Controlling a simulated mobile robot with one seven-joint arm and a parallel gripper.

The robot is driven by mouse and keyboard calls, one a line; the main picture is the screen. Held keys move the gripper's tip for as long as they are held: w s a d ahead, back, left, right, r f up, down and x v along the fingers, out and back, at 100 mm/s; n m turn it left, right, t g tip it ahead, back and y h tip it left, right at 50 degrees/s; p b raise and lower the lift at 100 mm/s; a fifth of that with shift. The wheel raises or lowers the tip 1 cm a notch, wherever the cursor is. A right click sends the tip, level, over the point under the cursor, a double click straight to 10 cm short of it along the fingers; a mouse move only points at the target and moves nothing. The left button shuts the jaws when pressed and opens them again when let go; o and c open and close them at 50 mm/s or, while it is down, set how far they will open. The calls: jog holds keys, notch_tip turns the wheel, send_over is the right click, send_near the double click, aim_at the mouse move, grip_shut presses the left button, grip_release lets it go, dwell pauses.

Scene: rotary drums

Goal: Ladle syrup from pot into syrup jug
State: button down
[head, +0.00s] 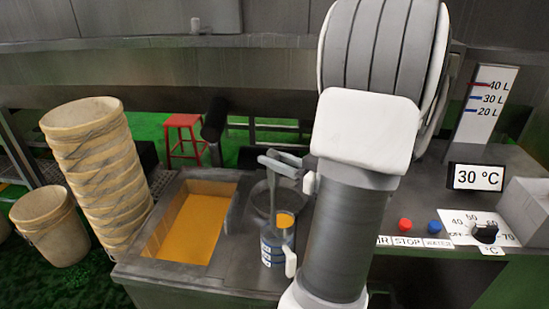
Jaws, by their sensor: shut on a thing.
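My gripper (265,157) is at the centre, its two grey fingers pointing left, shut on the thin dark upright handle of the ladle (272,192). The handle runs down toward the syrup jug. The jug (268,249) stands upright on the counter below my gripper, with blue and white markings and a white handle at its right. A round orange surface shows at its top; I cannot tell whether it lies in the jug or in the ladle's bowl. A rectangular basin of orange syrup (198,227) lies left of the jug. A dark round vessel (262,196) sits behind the jug, partly hidden.
A tall stack of beige buckets (102,165) stands at the left, with another bucket (48,226) beside it. A red stool (184,134) is behind. At the right are red and blue buttons, a dial and a 30 °C display (478,177). My arm hides the middle right.

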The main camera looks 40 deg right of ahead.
jog(key=shift+w+a+f+g+h+p, duration=0.3)
jog(key=shift+w+a+f+g+p, duration=0.4)
jog(key=shift+w+g+p, duration=1.95)
jog(key=shift+w+a+f+g+h+p, duration=0.4)
jog(key=shift+w+f+g+p, duration=0.7)
jog(key=shift+w+p, duration=2.9)
jog(key=w+a+f+g+h+p, duration=0.1)
jog(key=w+f+g+p, duration=0.6)
jog(key=w+f+p, duration=0.3)
jog(key=shift+a+f, duration=0.2)
jog(key=shift+f, duration=1.2)
jog(key=shift+s, duration=0.1)
